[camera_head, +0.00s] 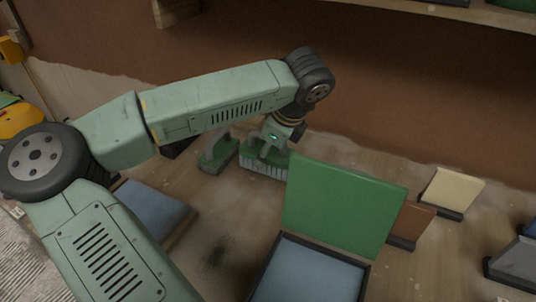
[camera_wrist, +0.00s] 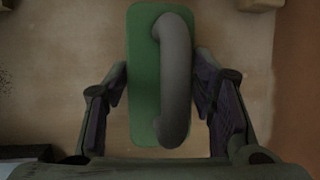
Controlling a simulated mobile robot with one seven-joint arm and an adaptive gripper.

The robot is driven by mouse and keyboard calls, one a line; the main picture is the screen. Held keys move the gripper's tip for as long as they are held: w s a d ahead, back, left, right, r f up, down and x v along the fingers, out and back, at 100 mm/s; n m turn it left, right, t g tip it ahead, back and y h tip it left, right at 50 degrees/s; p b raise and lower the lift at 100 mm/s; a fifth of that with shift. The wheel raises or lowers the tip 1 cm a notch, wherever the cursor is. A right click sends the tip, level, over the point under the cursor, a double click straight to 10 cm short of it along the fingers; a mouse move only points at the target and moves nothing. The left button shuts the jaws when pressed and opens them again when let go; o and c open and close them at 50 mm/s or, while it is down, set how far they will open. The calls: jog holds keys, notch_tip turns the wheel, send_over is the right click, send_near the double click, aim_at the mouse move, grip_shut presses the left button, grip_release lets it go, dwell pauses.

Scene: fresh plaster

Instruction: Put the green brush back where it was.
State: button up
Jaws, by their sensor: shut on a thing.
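In the head view, a green brush (camera_head: 262,163) with pale bristles is under my gripper (camera_head: 268,147), close over the bench. In the wrist view, its green back (camera_wrist: 143,95) and grey curved handle (camera_wrist: 174,80) lie between the two fingers of my gripper (camera_wrist: 161,82), which is shut on it. I cannot tell whether its bristles touch the bench. A second green brush-like tool (camera_head: 217,153) with a grey handle stands just left of it in the head view, slightly apart.
A case with a raised green lid (camera_head: 340,207) stands in front, right of the brush. A tan block (camera_head: 452,190), a brown block (camera_head: 411,222) and a grey block (camera_head: 517,262) stand at right. A blue-grey panel (camera_head: 152,204) lies left. A shelf (camera_head: 450,12) is overhead.

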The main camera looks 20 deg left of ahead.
notch_tip(320, 180, down, 2)
jog(key=shift+f+p, duration=0.15)
jog(key=shift+p, duration=0.15)
jog(key=shift+f, duration=0.15)
jog(key=shift+f+b, duration=0.2)
jog(key=shift+b, duration=0.2)
jog(key=o, duration=1)
jog(key=shift+r, duration=0.1)
jog(key=shift+r+p, duration=0.15)
jog(key=shift+p, duration=0.2)
jog(key=b+v, duration=0.2)
jog(key=v, duration=1)
jog(key=shift+b, duration=0.3)
